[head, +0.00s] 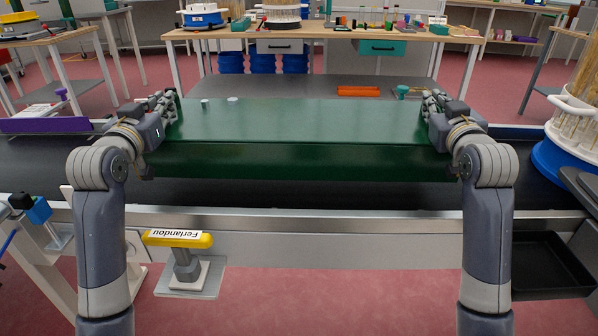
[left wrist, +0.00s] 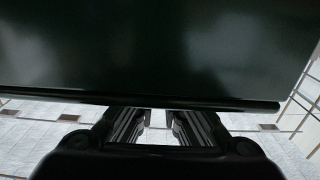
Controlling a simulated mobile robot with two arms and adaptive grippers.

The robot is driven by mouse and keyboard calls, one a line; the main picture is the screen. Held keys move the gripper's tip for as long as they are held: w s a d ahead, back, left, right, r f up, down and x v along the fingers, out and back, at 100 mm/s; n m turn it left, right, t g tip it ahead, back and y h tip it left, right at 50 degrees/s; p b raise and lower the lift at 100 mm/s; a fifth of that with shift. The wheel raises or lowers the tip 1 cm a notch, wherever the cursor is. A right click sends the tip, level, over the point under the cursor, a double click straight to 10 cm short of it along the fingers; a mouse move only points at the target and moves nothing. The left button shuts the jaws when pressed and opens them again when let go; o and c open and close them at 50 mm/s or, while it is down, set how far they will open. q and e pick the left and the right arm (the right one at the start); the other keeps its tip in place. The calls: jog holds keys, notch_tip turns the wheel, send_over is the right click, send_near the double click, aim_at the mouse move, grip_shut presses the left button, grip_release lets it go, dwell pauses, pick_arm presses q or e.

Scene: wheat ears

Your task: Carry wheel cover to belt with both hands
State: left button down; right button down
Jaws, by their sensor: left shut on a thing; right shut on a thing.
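The wheel cover appears as a wide dark green panel (head: 310,122) with a deep front side, spanning the middle of the head view. It is level, over the black conveyor belt (head: 45,165). I cannot tell whether its underside touches the belt. My left gripper (head: 170,108) is shut on its left end, and my right gripper (head: 434,106) is shut on its right end. In the left wrist view, the cover (left wrist: 150,50) fills the upper part as a dark surface, with my left fingers (left wrist: 158,125) at its edge. The fingertips are partly hidden.
The belt's light metal rail (head: 330,222) runs along the near side. A yellow name-labelled handle (head: 178,239) stands in front at left. A blue round stand (head: 562,165) is at the far right. A workbench (head: 330,33) stands behind. Two small white pieces (head: 232,99) show near the cover's far edge.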

aim_at(168, 126)
dwell(0.4)
